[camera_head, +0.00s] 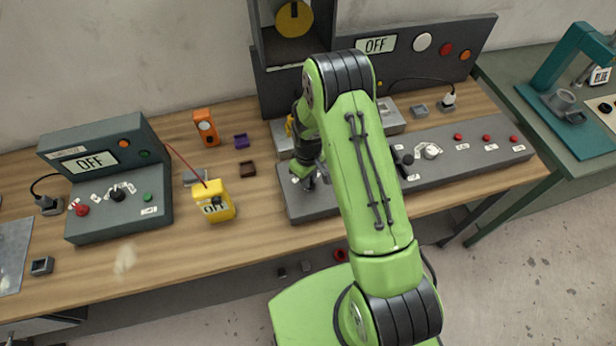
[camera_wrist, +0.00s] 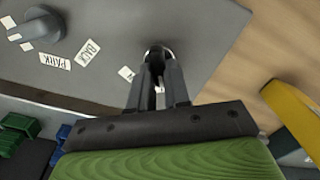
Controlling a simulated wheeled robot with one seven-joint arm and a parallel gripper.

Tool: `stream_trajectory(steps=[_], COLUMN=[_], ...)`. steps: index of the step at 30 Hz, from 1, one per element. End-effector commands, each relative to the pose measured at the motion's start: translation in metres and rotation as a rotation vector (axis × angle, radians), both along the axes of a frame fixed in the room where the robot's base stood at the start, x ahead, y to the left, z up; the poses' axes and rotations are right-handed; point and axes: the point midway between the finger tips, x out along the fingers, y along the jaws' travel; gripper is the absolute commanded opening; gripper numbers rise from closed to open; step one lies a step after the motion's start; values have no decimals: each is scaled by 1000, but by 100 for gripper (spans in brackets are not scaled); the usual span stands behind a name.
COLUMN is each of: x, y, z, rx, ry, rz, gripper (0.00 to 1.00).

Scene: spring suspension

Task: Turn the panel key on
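The panel (camera_head: 312,207) is a long grey sloped console on the wooden bench, with a display (camera_head: 376,45) reading OFF on its upright back. My gripper (camera_head: 309,184) points down at the panel's left end. In the wrist view its two dark fingertips (camera_wrist: 159,66) are close together over a round silvery lock (camera_wrist: 158,52), with only a narrow gap between them. The panel key is mostly hidden between the fingers; a small pale piece shows in the gap. The fingers look shut on it. The key's turn angle cannot be read.
A grey knob (camera_wrist: 40,25) stands beside labels PARK and BACK on the panel. An orange device (camera_head: 206,128) stands behind. Bench between the boxes is mostly clear.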

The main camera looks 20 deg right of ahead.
Motion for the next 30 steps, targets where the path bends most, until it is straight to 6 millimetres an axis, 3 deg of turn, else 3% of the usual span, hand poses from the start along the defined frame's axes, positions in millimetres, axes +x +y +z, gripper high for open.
stream_trajectory(steps=[14, 30], x=[1, 2], y=[0, -3], z=[-1, -3], rx=[0, 1], ry=[-1, -5], rz=[-54, -491], gripper=[0, 0])
